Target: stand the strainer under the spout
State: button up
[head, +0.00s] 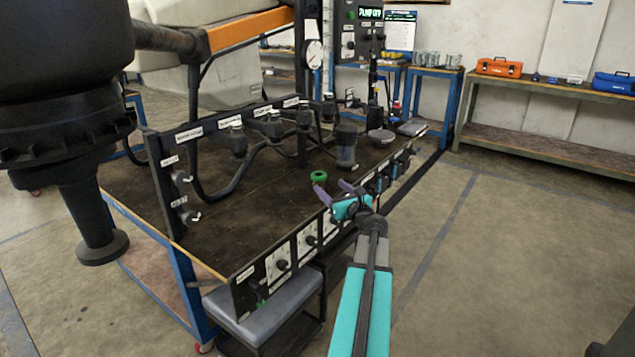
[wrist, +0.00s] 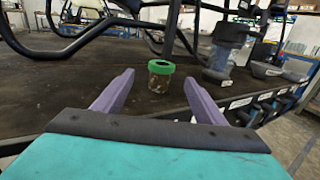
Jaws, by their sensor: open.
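A small see-through cup with a green rim (wrist: 160,78), brownish inside, stands upright on the dark bench top; it looks like the strainer. Its green ring also shows in the head view (head: 318,176). My gripper (head: 333,190) is at the bench's front edge, its two purple fingers apart with nothing between them. In the wrist view the cup is beyond the fingertips, roughly midway between them, not touching. Several dark fittings (head: 270,126) stand along the rear rail; I cannot tell which part is the spout.
A thick black hose (head: 225,185) curves over the bench. A front panel with dials (head: 281,263) borders the bench.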

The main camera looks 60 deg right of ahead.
aim_at(318, 173)
jog(key=shift+w, duration=0.1)
jog(key=shift+b+x, duration=0.8)
jog(key=shift+x, duration=3.45)
jog(key=shift+d, duration=0.1)
jog(key=shift+d+b+x, duration=0.25)
jog(key=shift+b+x, duration=0.45)
jog(key=shift+x, duration=1.75)
jog(key=c, duration=1.2)
jog(key=shift+r, duration=0.15)
